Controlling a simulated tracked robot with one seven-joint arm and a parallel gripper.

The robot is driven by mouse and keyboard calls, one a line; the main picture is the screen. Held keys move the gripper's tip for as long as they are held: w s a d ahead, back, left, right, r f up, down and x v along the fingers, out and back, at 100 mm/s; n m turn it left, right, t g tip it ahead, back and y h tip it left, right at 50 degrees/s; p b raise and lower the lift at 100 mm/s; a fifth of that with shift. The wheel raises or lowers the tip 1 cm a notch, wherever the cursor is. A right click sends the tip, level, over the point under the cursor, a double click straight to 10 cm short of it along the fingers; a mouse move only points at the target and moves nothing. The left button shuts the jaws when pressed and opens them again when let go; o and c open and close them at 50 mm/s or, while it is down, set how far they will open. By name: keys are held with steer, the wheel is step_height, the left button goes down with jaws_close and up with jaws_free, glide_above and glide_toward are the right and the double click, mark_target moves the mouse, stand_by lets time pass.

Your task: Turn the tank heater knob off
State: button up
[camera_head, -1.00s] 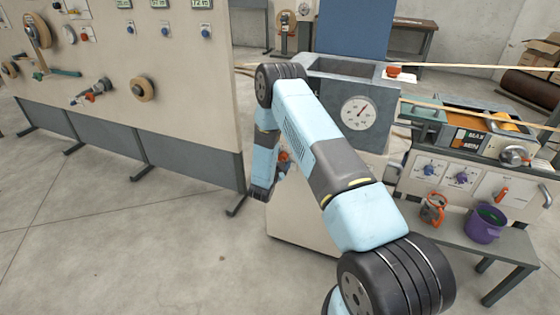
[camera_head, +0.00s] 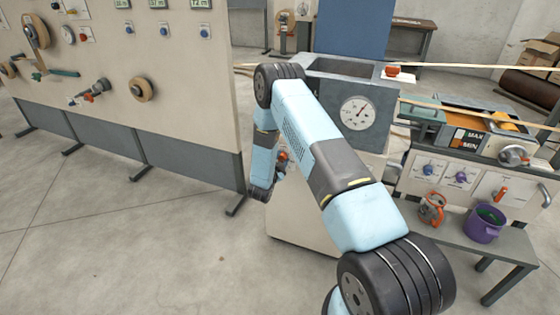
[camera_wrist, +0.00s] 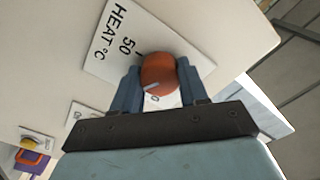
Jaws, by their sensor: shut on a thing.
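The orange tank heater knob (camera_wrist: 158,74) sits on a white label reading "HEAT °C" with "50" beside the knob. A pale pointer line shows on the knob's lower left face, turned away from the "50". My gripper (camera_wrist: 160,80) has its two blue fingers closed on opposite sides of the knob. In the head view, a bit of the orange knob (camera_head: 283,156) shows on the front of the tank cabinet, beside my wrist. My gripper is mostly hidden there. Part of the label's lower area is hidden by my gripper.
The tank (camera_head: 338,71) with a round dial (camera_head: 357,113) stands above the knob. A tall panel (camera_head: 190,100) with spools stands left of my arm. Floor at lower left is clear.

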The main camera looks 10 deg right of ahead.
steer(key=shift+a+n, duration=0.1)
steer(key=shift+n, duration=0.2)
steer(key=n, duration=0.5)
steer(key=shift+n, duration=0.3)
steer(key=n, duration=0.6)
steer(key=shift+a, duration=0.15)
steer(key=n, duration=0.6)
steer(key=shift+w+a+n, duration=0.1)
steer(key=shift+n, duration=2.7)
steer(key=shift+a+f, duration=0.1)
steer(key=o, duration=0.8)
steer(key=shift+o, duration=1.3)
steer(key=shift+d, duration=0.25)
